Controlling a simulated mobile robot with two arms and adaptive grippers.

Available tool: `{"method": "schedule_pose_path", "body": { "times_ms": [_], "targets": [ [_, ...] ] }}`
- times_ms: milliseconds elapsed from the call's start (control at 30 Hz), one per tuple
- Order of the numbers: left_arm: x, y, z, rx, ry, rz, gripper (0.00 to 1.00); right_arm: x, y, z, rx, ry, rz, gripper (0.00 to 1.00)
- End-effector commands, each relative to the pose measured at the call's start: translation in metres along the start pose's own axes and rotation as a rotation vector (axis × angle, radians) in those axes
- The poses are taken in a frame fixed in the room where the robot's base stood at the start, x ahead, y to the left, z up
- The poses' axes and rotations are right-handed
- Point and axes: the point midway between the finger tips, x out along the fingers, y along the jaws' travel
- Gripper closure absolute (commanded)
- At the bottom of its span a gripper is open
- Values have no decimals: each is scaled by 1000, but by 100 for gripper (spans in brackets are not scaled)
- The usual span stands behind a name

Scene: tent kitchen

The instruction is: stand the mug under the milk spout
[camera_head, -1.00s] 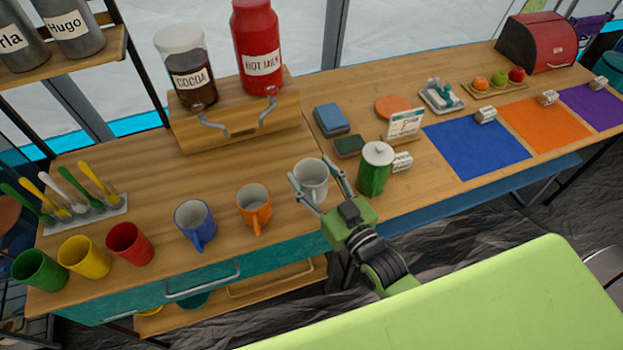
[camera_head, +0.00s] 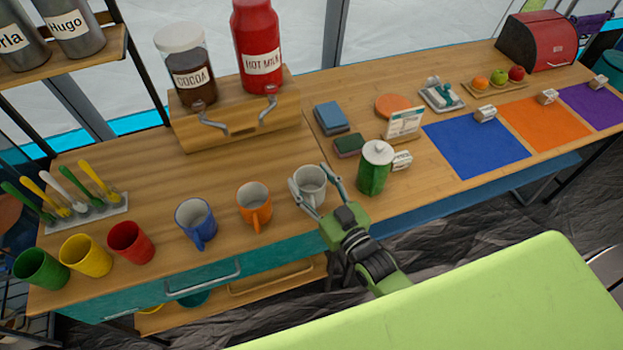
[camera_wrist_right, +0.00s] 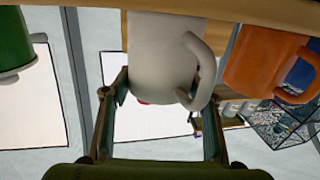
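The white mug (camera_head: 311,187) stands upright on the wooden counter, right of the orange mug. My right gripper (camera_head: 308,190) reaches it from the front, with one finger on each side of its body. In the right wrist view the mug (camera_wrist_right: 160,60) fills the space between the fingers (camera_wrist_right: 165,92), which lie against its sides, the right one by its handle. The red hot milk container (camera_head: 256,40) is on a wooden stand (camera_head: 237,135) at the back. The metal milk spout (camera_head: 268,110) hangs at the stand's front right. My left gripper is out of view.
The orange mug (camera_head: 254,206) and blue mug (camera_head: 195,223) stand to the left. A green lidded canister (camera_head: 375,170) is close on the right. A cocoa container (camera_head: 190,75) shares the stand. The counter (camera_head: 230,170) between the mugs and stand is clear.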

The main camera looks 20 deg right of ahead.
Motion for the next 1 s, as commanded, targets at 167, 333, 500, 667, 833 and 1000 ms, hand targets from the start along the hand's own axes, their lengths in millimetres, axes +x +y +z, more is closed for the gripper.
{"method": "schedule_pose_path", "body": {
  "times_ms": [167, 333, 500, 667, 833, 1000],
  "targets": [
    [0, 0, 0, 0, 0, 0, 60, 0, 0, 0, 0, 0, 0, 30],
    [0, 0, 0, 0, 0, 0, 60, 0, 0, 0, 0, 0, 0, 30],
    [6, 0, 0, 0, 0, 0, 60, 0, 0, 2, 0, 0, 0, 30],
    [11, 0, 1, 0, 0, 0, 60, -21, 0, 4, 0, -5, 0, 30],
    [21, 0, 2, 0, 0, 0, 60, -52, -1, -2, 0, -3, -1, 30],
    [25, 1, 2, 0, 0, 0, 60, -85, 0, -4, -1, -5, -1, 30]
  ]
}}
